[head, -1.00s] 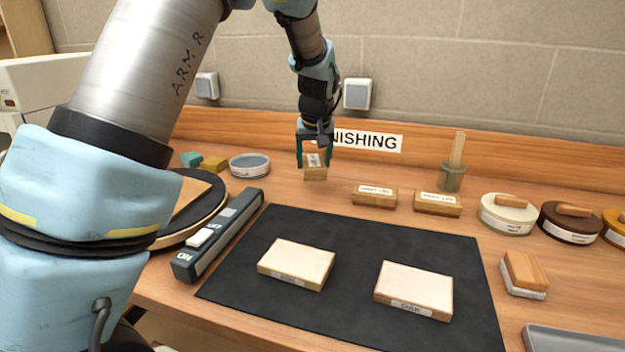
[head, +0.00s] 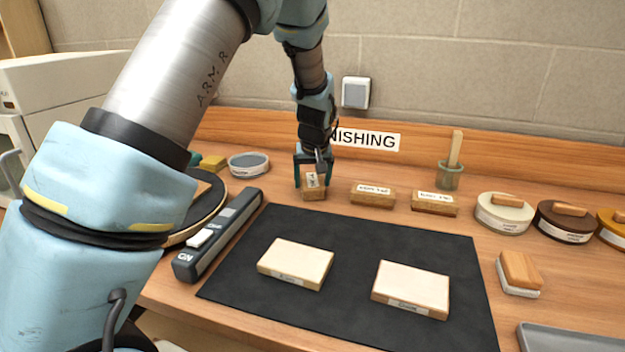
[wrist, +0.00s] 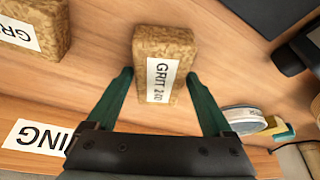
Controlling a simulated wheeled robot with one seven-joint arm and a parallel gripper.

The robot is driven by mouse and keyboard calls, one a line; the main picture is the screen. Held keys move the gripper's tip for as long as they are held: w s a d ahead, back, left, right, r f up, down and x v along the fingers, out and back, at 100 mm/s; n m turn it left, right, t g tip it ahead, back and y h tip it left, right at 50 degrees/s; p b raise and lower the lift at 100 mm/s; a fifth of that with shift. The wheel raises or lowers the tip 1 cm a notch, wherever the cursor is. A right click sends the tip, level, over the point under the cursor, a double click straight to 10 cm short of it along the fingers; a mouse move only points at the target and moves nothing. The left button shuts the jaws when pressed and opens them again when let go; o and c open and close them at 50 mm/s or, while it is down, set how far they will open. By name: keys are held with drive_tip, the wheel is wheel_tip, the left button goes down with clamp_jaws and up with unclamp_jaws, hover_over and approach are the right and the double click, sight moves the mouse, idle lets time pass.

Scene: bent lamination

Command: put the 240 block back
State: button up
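The 240 block (head: 313,191) is a small tan cork-like block with a white label, which reads GRIT and what looks like 240. It is at the left end of the row of blocks, at or just above the bench top. My gripper (head: 313,170) is over it from above, one teal finger on each side.
Two similar labelled blocks (head: 373,194) (head: 435,203) stand to the right. A blue-grey round tin (head: 248,164) and a yellow block (head: 213,163) are to the left. A black mat (head: 345,230) with two pale boards lies in front. A wall strip with a sign (head: 368,141) rises behind.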

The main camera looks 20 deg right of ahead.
drive_tip(key=shift+o, duration=0.9)
drive_tip(key=shift+r, duration=0.25)
drive_tip(key=b+v, duration=0.2)
drive_tip(key=v, duration=1)
